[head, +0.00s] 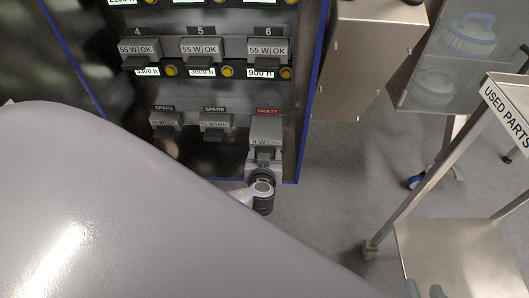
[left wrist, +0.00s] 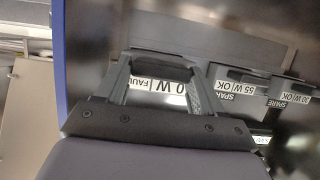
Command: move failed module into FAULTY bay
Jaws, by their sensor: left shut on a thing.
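The failed module (head: 266,131) is a grey block with a "0 W" label. It sits at the bay under the red FAULTY sign (head: 267,111), in the bottom row of the rack at the right. My left gripper (head: 263,160) is shut on its front handle from below. In the left wrist view the two fingers (left wrist: 157,85) stand either side of the label (left wrist: 158,92), which reads "0 W | FAU" before it is cut off. How deep the module sits is hard to tell. Two small grey tips at the bottom edge, seemingly my right gripper (head: 425,292), barely show.
Two SPARE modules (head: 165,121) (head: 215,121) sit left of the FAULTY bay. Modules 4, 5 and 6 (head: 267,49) fill the row above. A USED PARTS cart (head: 455,250) stands at the right, with a metal box (head: 370,50) behind. Open floor lies between rack and cart.

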